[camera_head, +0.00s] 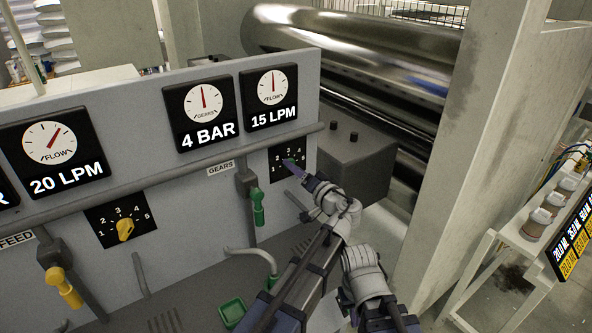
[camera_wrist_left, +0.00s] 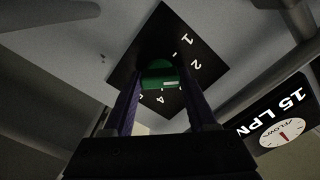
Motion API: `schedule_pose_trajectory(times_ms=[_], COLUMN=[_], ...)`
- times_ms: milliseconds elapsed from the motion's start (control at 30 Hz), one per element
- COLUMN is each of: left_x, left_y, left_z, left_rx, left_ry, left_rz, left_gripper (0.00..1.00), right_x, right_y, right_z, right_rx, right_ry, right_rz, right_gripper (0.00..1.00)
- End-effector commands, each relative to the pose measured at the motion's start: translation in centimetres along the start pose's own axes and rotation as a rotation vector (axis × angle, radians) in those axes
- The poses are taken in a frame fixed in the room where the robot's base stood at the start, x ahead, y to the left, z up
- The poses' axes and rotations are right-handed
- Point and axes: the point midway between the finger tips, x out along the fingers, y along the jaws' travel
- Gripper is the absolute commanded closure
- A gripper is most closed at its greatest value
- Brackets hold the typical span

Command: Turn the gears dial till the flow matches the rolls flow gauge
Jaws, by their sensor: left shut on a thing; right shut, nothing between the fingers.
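The gears dial, green in the wrist view (camera_wrist_left: 160,76), sits on a black plate (camera_head: 277,172) with white numbers. My left gripper (camera_head: 291,165) is shut on this dial; its fingers lie on either side of it in the wrist view. The fingers hide most of the dial in the head view. Above it, a flow gauge (camera_head: 272,90) reads 15 LPM, needle about upright. A second flow gauge (camera_head: 48,143) at the left reads 20 LPM, needle tilted right; whether it belongs to the rolls cannot be read. My right gripper's fingers do not show.
A yellow dial (camera_head: 125,229) is at the left. A green-handled lever (camera_head: 257,206) stands close left of the held dial, a yellow-handled lever (camera_head: 64,288) at lower left. A rail (camera_head: 205,155) crosses the panel.

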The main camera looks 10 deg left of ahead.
Motion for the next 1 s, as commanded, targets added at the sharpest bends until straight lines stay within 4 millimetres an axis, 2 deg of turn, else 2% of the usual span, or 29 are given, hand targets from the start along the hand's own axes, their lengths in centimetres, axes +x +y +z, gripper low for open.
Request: schedule_pose_trajectory(times_ms=[433, 467, 733, 1000], left_x=[-0.11, -0.11, -0.06, -0.04], left_y=[0.05, 0.05, 0.03, -0.01], left_z=[0.22, 0.22, 0.11, 0.09], left_rx=[-0.012, -0.012, -0.01, -0.009], left_ry=[-0.005, -0.005, -0.003, -0.002], left_rz=[0.003, 0.003, 0.002, 0.001], left_gripper=[0.98, 0.42, 0.12, 0.12], right_x=[0.06, 0.06, 0.03, 0.01], right_y=[0.0, 0.0, 0.0, 0.0], right_z=[0.0, 0.0, 0.0, 0.0], right_rx=[0.0, 0.0, 0.0, 0.0], right_ry=[0.0, 0.0, 0.0, 0.0], right_rz=[0.0, 0.0, 0.0, 0.0], right_gripper=[1.0, 1.0, 1.0, 1.0])
